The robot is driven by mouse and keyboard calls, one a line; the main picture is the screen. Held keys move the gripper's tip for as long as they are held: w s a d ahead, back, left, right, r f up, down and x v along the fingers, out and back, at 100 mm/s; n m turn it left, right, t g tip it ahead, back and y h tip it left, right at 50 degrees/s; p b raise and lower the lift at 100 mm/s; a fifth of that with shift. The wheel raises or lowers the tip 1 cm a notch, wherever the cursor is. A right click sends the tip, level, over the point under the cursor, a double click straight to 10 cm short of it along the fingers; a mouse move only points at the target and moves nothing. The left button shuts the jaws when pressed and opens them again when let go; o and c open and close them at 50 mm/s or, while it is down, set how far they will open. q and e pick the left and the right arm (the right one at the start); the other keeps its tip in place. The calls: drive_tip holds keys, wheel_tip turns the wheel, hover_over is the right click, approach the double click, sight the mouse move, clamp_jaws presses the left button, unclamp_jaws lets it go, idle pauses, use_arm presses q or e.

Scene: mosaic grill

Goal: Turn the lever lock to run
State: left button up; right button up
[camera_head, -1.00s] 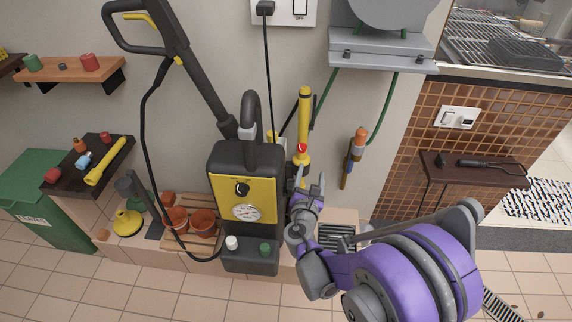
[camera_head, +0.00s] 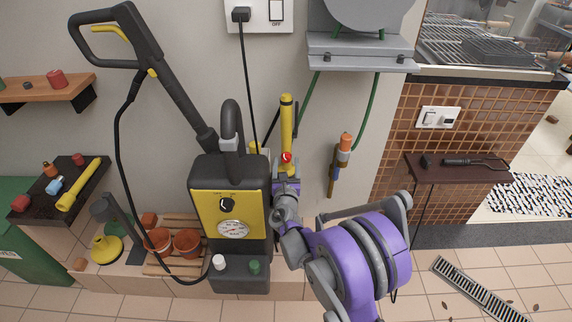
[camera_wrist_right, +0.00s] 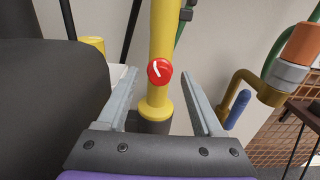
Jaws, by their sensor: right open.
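A round red knob with a white mark (camera_head: 286,157) sits low on an upright yellow tube (camera_head: 287,120), right of the black and yellow pressure washer (camera_head: 229,180). I take the knob to be the lever lock. It also shows in the right wrist view (camera_wrist_right: 160,71), its white mark slanting. My right gripper (camera_wrist_right: 160,77) is open. Its two fingers are apart on either side of the tube and knob, with visible gaps. In the head view the gripper (camera_head: 286,178) is just below the knob. My left gripper is out of view.
The washer's dark body stands close on the left. An orange and blue hose fitting (camera_head: 341,158) hangs to the right on the wall. Clay pots (camera_head: 187,243) stand on the ledge at left. A dark shelf (camera_head: 460,170) is at right.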

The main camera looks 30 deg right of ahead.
drive_tip(key=shift+w+d, duration=0.1)
drive_tip(key=shift+w, duration=0.1)
clamp_jaws()
idle(0.3)
drive_tip(key=shift+m, duration=0.3)
drive_tip(key=m+p, duration=0.2)
drive_tip(key=m, duration=0.3)
drive_tip(key=shift+r+m+p, duration=0.1)
drive_tip(key=shift+m+p, duration=0.2)
drive_tip(key=m+p, duration=0.2)
drive_tip(key=m, duration=0.3)
drive_tip(key=shift+m, duration=0.3)
